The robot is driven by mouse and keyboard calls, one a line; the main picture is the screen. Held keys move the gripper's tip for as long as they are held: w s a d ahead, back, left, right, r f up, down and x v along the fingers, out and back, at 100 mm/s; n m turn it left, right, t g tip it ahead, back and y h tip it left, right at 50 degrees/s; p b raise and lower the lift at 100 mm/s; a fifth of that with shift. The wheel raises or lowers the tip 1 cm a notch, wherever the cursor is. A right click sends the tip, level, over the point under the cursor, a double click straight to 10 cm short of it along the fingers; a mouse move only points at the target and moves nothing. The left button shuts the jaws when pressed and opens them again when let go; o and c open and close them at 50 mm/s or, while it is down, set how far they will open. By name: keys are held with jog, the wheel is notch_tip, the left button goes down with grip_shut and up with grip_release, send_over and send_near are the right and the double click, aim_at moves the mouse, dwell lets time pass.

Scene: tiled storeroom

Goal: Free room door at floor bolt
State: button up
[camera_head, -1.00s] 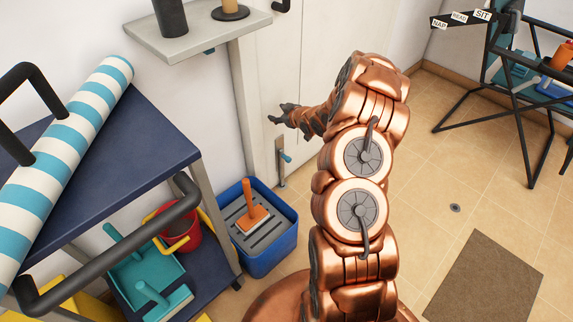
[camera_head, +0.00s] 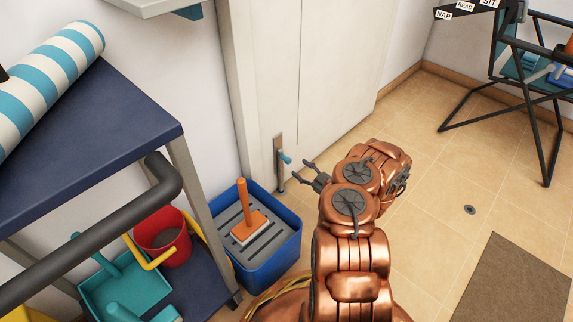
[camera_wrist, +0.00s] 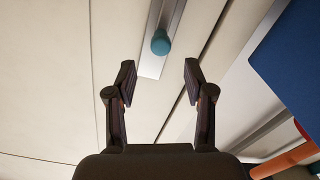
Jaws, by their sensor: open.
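The floor bolt (camera_head: 280,160) is a grey metal strip with a teal knob, upright at the lower left edge of the pale door (camera_head: 320,80). In the wrist view the teal knob (camera_wrist: 160,42) sits just beyond my gripper and roughly midway between its fingertips, on the metal plate (camera_wrist: 152,64). My gripper (camera_head: 302,172) is open and empty, a short way right of the knob in the head view. In the wrist view the two dark fingers (camera_wrist: 160,75) are spread apart and do not touch the knob. The door looks shut.
A blue bin (camera_head: 290,243) with a slatted grey top and an orange-handled tool (camera_head: 243,200) stands left of the bolt. A dark blue cart (camera_head: 100,135) is at the left.

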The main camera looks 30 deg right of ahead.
aim_at(290, 162)
jog(key=b+x, duration=0.1)
jog(key=x, duration=0.1)
jog(key=b+x, duration=0.1)
jog(key=x, duration=0.1)
jog(key=b+x, duration=0.1)
jog(key=x, duration=0.1)
jog(key=shift+w+a+f+b, duration=0.1)
jog(key=shift+a+f+b, duration=0.05)
jog(key=shift+f+b, duration=0.15)
jog(key=shift+w+a+r, duration=0.1)
jog(key=shift+w+r, duration=0.05)
jog(key=shift+w, duration=0.45)
jog(key=shift+c, duration=0.3)
grip_shut()
